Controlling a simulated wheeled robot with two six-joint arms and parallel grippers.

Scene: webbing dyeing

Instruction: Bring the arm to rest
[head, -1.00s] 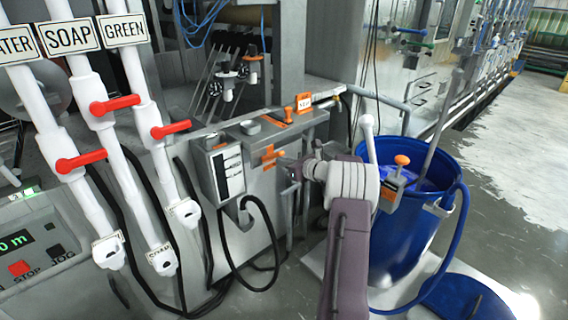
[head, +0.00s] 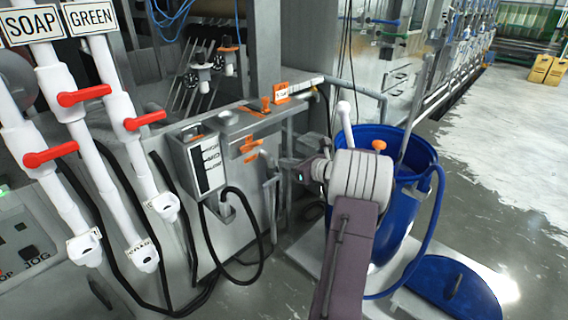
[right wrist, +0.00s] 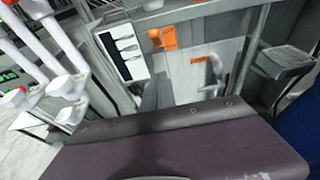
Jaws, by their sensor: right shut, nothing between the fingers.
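My right arm (head: 348,250) rises from the bottom of the head view, with a purple link and a pale, rounded wrist joint. My right gripper (head: 292,168) points left from that joint, small and partly hidden by it. It is shut with nothing in it, in front of the grey machine panel and left of the blue barrel. In the right wrist view a purple link of my own arm (right wrist: 180,150) fills the lower part. My left gripper is not in view.
The blue barrel (head: 412,215) stands just right of my wrist, with a hose and a blue lid (head: 455,290) on the floor. A grey control box (head: 205,165) and white pipes with red valve handles (head: 50,155) are at left. Open floor lies at right.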

